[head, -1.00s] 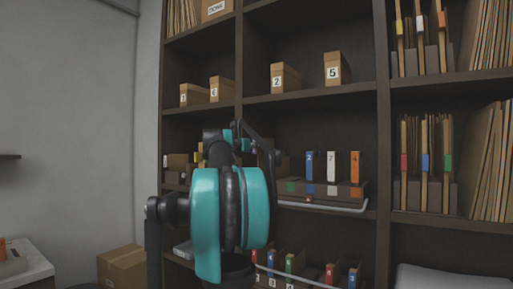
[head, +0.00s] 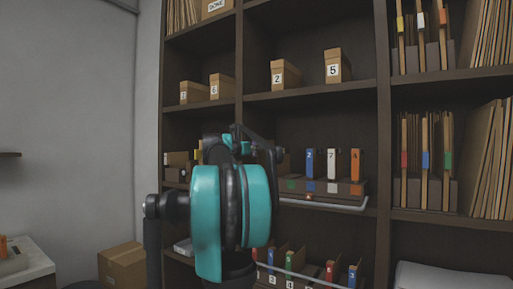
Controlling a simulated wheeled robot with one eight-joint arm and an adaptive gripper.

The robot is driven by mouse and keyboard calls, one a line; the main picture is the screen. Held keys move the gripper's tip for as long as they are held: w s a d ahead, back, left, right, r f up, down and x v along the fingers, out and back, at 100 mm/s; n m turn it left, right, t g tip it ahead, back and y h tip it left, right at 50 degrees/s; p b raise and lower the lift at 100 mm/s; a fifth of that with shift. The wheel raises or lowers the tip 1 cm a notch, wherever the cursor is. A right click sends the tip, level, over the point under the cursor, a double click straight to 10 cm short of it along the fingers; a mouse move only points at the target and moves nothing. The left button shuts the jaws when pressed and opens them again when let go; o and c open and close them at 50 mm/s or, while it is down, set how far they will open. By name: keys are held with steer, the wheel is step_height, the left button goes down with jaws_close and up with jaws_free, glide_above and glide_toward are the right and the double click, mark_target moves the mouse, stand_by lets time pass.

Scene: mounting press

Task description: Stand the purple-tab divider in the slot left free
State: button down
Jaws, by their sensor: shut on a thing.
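No purple tab shows in the head view. My gripper (head: 262,145) shows only as dark linkage behind my teal arm joint; it is shut, and what it holds is hidden. A rack on the right shelf, lower level (head: 433,197), holds upright tan dividers with a red tab (head: 404,160), a blue tab (head: 425,160) and a green tab (head: 447,162). A rack above it (head: 412,63) holds dividers with yellow (head: 400,26), white (head: 420,19) and orange (head: 442,17) tabs. I cannot make out a free slot in either rack.
A holder (head: 322,198) with blue, white and orange upright pieces stands on the middle shelf, behind a pale rail (head: 325,205). Numbered boxes (head: 337,66) stand above. Low bins with coloured pieces (head: 290,262) are below. A cardboard box (head: 122,264) sits at lower left.

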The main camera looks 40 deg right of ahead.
steer(key=shift+f, duration=1)
steer(key=shift+f, duration=1.95)
steer(key=c, duration=1.3)
jaws_free()
steer(key=v, duration=1.2)
steer(key=shift+s, duration=0.1)
steer(key=shift+f, duration=0.15)
